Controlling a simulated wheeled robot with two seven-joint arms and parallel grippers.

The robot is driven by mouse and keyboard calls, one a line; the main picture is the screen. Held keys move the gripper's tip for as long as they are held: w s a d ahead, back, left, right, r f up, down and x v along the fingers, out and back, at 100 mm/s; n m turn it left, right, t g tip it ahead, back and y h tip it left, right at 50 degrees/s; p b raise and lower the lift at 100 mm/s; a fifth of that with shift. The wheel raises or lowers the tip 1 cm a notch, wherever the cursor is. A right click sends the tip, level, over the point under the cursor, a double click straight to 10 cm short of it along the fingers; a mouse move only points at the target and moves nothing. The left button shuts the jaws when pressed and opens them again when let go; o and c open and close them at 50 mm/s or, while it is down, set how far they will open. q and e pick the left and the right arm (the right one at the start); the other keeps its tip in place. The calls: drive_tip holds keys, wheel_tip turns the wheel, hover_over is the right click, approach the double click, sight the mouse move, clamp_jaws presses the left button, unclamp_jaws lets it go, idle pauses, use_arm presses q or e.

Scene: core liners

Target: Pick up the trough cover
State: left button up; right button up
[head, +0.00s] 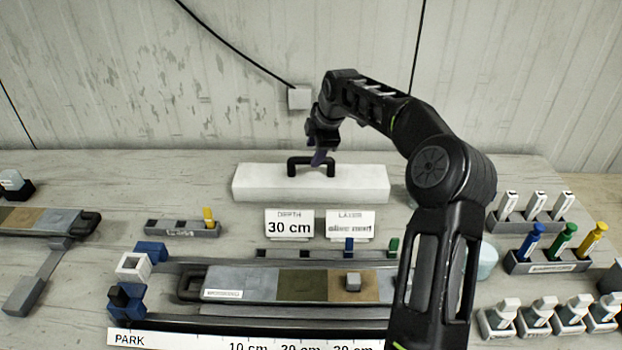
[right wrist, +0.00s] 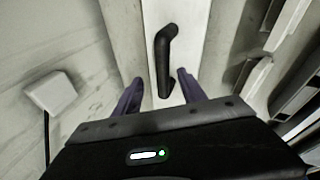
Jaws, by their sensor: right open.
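The trough cover (head: 262,184) is a long white block with a black bridge-shaped handle (head: 312,160) on top. It lies on the bench near the back wall, behind the signs. In the right wrist view the white cover (right wrist: 192,22) runs up the picture, and its black handle (right wrist: 163,62) stands ahead of the fingers. My right gripper (head: 320,156) is above the cover at the handle. In the wrist view its two purple fingertips (right wrist: 157,82) are apart, one to each side of the handle's near end, with nothing gripped. My left gripper is not in view.
Two signs, "30 cm" (head: 289,224) and another (head: 350,225), stand in front of the cover. A long tray with a core liner (head: 232,280) lies nearer. Racks of coloured markers (head: 545,262) and bottles (head: 537,316) stand at right. A wall box (head: 299,97) with a cable is behind.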

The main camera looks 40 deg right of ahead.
sight(311, 174)
drive_tip(key=shift+f, duration=0.1)
drive_tip(key=p+x, duration=0.1)
drive_tip(key=x, duration=0.3)
drive_tip(key=shift+s+a+f+p, duration=0.1)
drive_tip(key=shift+s+f+p, duration=0.05)
drive_tip(key=shift+p, duration=0.25)
drive_tip(key=shift+w+f, duration=0.2)
drive_tip(key=shift+f, duration=0.2)
drive_tip(key=shift+f, duration=0.25)
drive_tip(key=shift+c, duration=0.4)
clamp_jaws()
idle(1.1)
